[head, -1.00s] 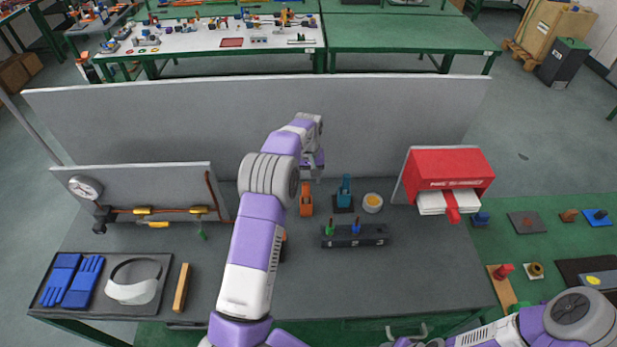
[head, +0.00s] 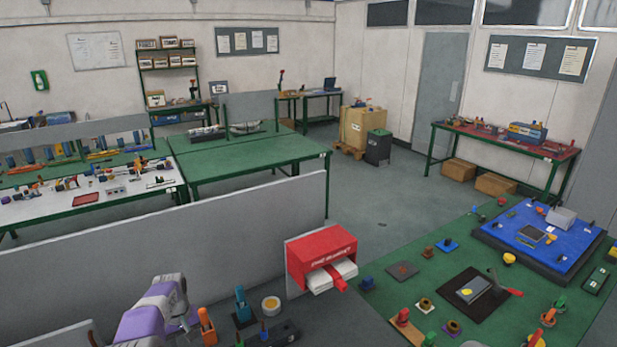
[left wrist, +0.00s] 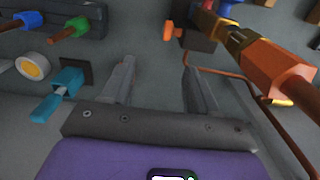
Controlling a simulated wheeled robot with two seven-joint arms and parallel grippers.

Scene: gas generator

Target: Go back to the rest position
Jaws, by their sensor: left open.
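My left arm enters at the bottom left of the head view, its gripper (head: 188,320) low beside an orange tool. In the left wrist view the two fingers of my left gripper (left wrist: 160,88) are spread wide, with nothing between them but grey surface. Most of my left arm lies outside the head view. My right arm and gripper are not in view.
A red fire-blanket box (head: 318,250) is further right. Copper piping with an orange fitting (left wrist: 275,70) runs near the fingers. A grey panel (head: 215,235) stands behind.

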